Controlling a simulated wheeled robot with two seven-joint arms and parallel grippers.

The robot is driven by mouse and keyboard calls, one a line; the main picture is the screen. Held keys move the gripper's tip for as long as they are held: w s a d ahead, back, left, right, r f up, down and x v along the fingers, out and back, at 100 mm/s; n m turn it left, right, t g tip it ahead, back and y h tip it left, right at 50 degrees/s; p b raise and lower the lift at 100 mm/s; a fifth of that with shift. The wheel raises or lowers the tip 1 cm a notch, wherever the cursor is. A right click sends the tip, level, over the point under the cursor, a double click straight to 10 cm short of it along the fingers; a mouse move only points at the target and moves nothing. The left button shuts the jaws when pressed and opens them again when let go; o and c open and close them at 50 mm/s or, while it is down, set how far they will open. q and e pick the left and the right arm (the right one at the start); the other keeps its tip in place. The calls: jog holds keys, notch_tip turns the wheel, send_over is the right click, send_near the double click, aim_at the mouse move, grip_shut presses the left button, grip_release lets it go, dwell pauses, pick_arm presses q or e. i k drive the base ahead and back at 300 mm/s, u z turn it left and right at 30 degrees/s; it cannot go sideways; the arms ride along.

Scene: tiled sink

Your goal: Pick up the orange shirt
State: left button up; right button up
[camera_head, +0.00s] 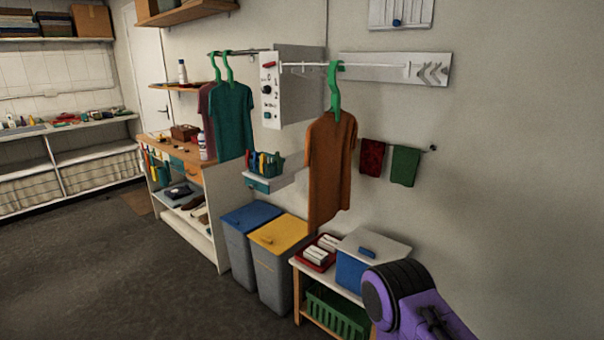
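The orange shirt (331,165) hangs on a green hanger (334,90) from a rail (345,66) on the wall, right of the picture's middle. It hangs upright above the bins and the low bench. A purple and black link of my own arm shows at the bottom right, below and to the right of the shirt. Neither gripper's fingers are in view, and nothing touches the shirt.
A teal shirt (231,120) hangs behind to the left, beside a grey control box (292,86). Blue-lidded (250,217) and yellow-lidded (280,234) bins stand below. A low bench (335,281) holds boxes. Red (371,157) and green (405,165) cloths hang right. The floor at left is clear.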

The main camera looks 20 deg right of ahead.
aim_at(330, 140)
jog(key=z, duration=0.55)
jog(key=i, duration=0.6)
jog(key=z, duration=0.6)
jog(key=i, duration=0.95)
jog(key=u, duration=0.25)
